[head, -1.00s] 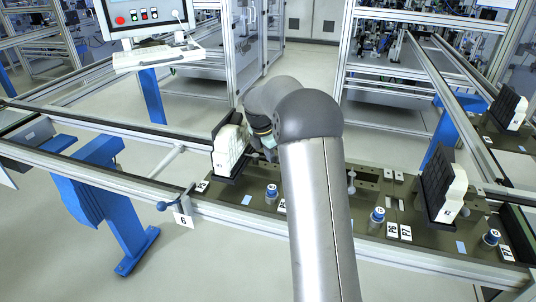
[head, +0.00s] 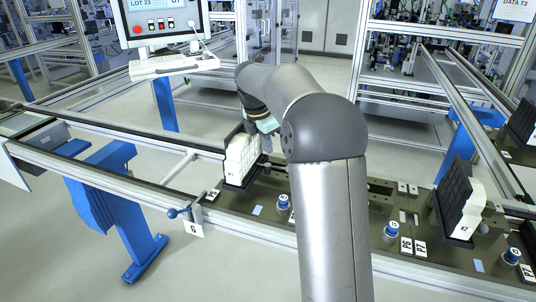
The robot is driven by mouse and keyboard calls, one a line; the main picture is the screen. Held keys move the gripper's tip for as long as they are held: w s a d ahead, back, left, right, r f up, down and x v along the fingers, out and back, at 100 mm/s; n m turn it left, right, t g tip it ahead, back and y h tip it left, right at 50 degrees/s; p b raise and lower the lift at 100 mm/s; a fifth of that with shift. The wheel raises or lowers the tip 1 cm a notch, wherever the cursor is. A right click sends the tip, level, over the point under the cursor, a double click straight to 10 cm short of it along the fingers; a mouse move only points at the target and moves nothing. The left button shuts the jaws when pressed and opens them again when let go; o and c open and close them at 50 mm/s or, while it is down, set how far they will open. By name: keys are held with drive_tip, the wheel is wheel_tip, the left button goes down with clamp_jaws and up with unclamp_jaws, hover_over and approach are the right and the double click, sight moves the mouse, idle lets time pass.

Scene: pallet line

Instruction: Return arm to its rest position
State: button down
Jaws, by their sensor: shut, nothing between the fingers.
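My arm rises from the bottom of the head view and bends away over the pallet. My gripper (head: 266,127) is partly hidden behind my forearm, just above and right of a white block (head: 241,160). Its fingers are hard to see. It appears shut and holds nothing visible. The white block stands upright against a black holder at the left end of the dark pallet (head: 262,196).
A second white block (head: 475,212) leans on a black holder (head: 451,196) at the pallet's right. Blue-capped pegs (head: 283,202) stand between. A rail (head: 110,180) crosses the front left. A control panel (head: 160,20) with keyboard is behind. My arm hides the pallet's middle.

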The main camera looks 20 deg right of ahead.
drive_tip(key=s+a+f+m+y, duration=0.1)
drive_tip(key=s+a+m, duration=0.35)
drive_tip(key=s, duration=0.45)
drive_tip(key=s+a+m, duration=0.4)
drive_tip(key=s+m, duration=0.1)
drive_tip(key=s, duration=0.3)
drive_tip(key=s+a+f+m, duration=0.1)
drive_tip(key=s+f+m, duration=0.1)
drive_tip(key=s, duration=0.3)
drive_tip(key=s+a+f+m+y, duration=0.1)
drive_tip(key=s+f+m, duration=0.2)
drive_tip(key=s+m, duration=0.2)
drive_tip(key=s+a+f+m, duration=0.1)
drive_tip(key=s+f+m, duration=0.2)
drive_tip(key=s, duration=0.4)
drive_tip(key=shift+s+a+m+y, duration=0.25)
drive_tip(key=shift+m+y, duration=0.05)
drive_tip(key=shift+m, duration=0.05)
